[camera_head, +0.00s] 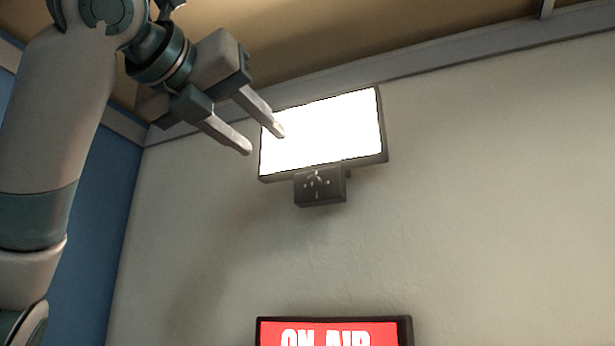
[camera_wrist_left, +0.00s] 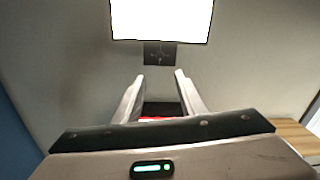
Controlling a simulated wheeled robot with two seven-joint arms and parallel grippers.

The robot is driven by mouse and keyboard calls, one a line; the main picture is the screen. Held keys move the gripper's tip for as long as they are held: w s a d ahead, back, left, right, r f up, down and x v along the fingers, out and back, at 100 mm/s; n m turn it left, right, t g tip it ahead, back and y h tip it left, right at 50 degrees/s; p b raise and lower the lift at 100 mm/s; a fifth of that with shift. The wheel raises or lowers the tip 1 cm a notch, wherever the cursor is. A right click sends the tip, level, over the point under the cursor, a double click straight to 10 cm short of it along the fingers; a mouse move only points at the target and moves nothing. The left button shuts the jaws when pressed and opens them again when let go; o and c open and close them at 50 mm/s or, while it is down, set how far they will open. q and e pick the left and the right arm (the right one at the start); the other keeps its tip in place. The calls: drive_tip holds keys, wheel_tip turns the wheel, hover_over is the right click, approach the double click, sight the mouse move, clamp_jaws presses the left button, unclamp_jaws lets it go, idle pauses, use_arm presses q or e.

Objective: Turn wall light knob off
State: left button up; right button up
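The wall light (camera_head: 325,133) is a bright white lit panel in a dark frame, high on the pale wall. Its dark control box with the knob (camera_head: 320,187) hangs just below the panel. The knob's exact setting is too small to tell. In the left wrist view the lit panel (camera_wrist_left: 162,18) is at the top and the control box (camera_wrist_left: 159,54) is below it, ahead of my fingers. My left gripper (camera_head: 264,142) is open and empty, its fingertips in front of the panel's left side in the head view. It also shows in the left wrist view (camera_wrist_left: 159,77). My right gripper is out of view.
A red ON AIR sign (camera_head: 335,333) in a black frame is on the wall below the light. A blue wall (camera_head: 75,240) is at the left and the ceiling above. In the left wrist view a wooden surface (camera_wrist_left: 297,137) shows at the right. The wall around the control box is bare.

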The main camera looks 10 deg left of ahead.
sight(312, 180)
use_arm(q)
drive_tip(key=p+x, duration=0.7)
drive_tip(key=x, duration=0.9)
drive_tip(key=shift+r+p, duration=0.15)
drive_tip(key=shift+p, duration=0.25)
drive_tip(key=shift+w+d, duration=0.1)
drive_tip(key=shift+w, duration=0.6)
clamp_jaws()
